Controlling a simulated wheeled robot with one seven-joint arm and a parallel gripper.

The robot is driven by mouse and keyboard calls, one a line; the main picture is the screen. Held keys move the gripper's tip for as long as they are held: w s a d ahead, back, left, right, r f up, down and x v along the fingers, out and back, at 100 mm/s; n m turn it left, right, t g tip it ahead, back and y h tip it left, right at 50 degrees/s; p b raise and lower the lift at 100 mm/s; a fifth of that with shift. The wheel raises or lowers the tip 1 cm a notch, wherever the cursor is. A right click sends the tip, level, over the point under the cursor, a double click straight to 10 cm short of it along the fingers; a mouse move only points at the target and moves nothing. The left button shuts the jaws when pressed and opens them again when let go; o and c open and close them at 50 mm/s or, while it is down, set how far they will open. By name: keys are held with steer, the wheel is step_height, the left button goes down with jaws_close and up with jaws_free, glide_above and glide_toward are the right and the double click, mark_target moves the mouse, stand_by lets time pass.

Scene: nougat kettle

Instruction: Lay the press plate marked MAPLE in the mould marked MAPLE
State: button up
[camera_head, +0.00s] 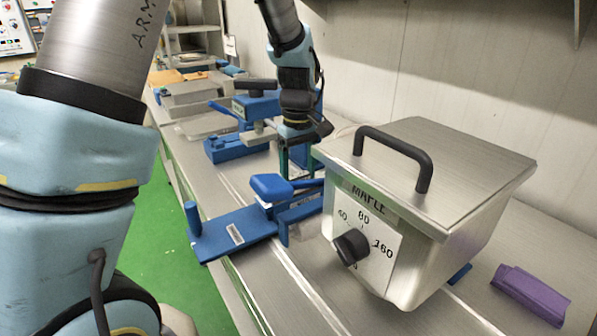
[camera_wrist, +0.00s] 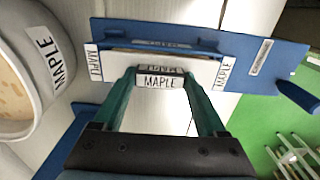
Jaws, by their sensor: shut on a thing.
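My gripper (camera_head: 298,160) points down behind the kettle in the head view. In the wrist view, its green fingers (camera_wrist: 160,85) are shut on the press plate's grip (camera_wrist: 159,82), labelled MAPLE. The rest of the plate is hard to tell from the pale surfaces around it. Just beyond the fingertips, the mould (camera_wrist: 92,62) has MAPLE labels at both ends and sits on a blue base (camera_wrist: 255,50). Whether plate and mould touch is unclear. In the head view, the blue fixture (camera_head: 235,232) stands in front of my gripper; the plate cannot be made out there.
A metal kettle (camera_head: 430,170) marked MAPLE, with a dial and black handle, stands close at right. A round pot (camera_wrist: 20,85) labelled MAPLE is at left in the wrist view. Another blue press (camera_head: 240,145) stands farther back. A purple block (camera_head: 530,293) lies at right.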

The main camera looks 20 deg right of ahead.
steer(key=shift+f, duration=0.4)
stand_by(0.4)
steer(key=o, duration=1.4)
steer(key=shift+c, duration=0.2)
steer(key=shift+r, duration=0.1)
steer(key=shift+r+p, duration=3.35)
steer(key=shift+r, duration=0.65)
steer(key=shift+f, duration=0.1)
steer(key=s+a+f+m+t+b, duration=0.1)
steer(key=s+a+m+b, duration=0.2)
steer(key=a, duration=2.7)
steer(key=shift+s+f+t, duration=0.15)
steer(key=shift+s+t, duration=0.15)
steer(key=shift+s, duration=0.2)
